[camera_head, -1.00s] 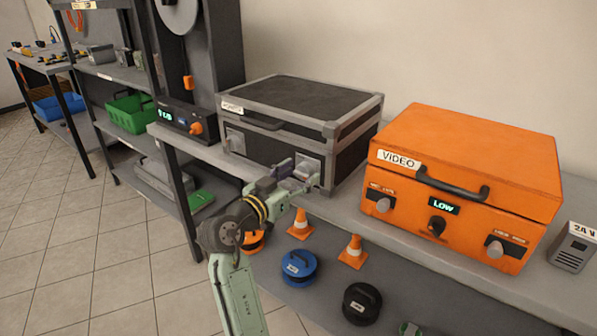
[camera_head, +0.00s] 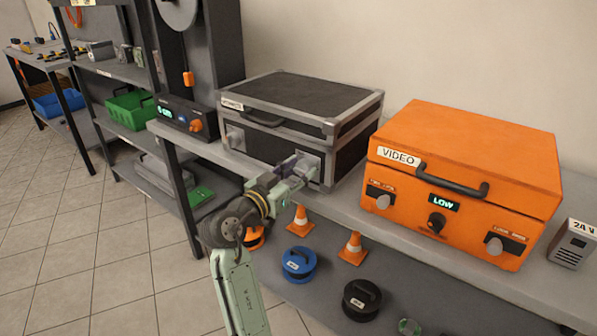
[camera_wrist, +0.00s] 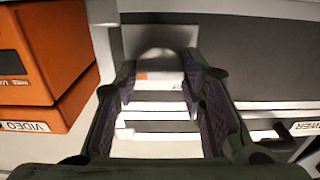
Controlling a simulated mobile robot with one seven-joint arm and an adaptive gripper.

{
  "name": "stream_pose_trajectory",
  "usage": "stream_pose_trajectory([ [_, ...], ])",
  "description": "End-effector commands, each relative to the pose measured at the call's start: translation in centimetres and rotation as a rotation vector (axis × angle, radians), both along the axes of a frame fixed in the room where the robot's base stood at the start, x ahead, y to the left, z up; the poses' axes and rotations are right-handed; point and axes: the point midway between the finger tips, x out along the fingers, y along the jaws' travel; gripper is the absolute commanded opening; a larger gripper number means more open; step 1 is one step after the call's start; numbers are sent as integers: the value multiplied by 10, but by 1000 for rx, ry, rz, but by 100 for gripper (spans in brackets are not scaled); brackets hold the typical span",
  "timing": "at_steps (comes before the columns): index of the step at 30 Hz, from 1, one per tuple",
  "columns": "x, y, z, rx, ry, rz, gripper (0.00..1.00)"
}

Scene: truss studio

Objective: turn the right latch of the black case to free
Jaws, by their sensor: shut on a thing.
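The black case (camera_head: 305,98) with grey metal edges stands closed on the bench. Its left latch (camera_head: 235,138) is a grey knob on a light plate at the front. The right latch plate (camera_head: 314,160) is at the front right corner, its knob mostly hidden by my gripper (camera_head: 302,169). In the wrist view, my gripper (camera_wrist: 160,85) has one finger on each side of the pale, rounded latch knob (camera_wrist: 157,62) and is shut on it. The exact angle of the knob cannot be told.
An orange case (camera_head: 465,150) marked VIDEO, with knobs and a handle, stands close to the right. A small dark box with a display (camera_head: 180,115) is to the left. Cones and reels (camera_head: 300,263) are on the lower shelf.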

Motion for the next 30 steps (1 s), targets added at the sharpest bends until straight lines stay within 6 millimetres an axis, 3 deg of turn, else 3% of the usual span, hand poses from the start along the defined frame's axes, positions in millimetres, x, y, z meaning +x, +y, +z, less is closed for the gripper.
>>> stream_pose_trajectory([
  [14, 0, 0, 1, -77, 57, -2, 9],
  [30, 2, 2, 2, -458, 334, -1, 9],
])
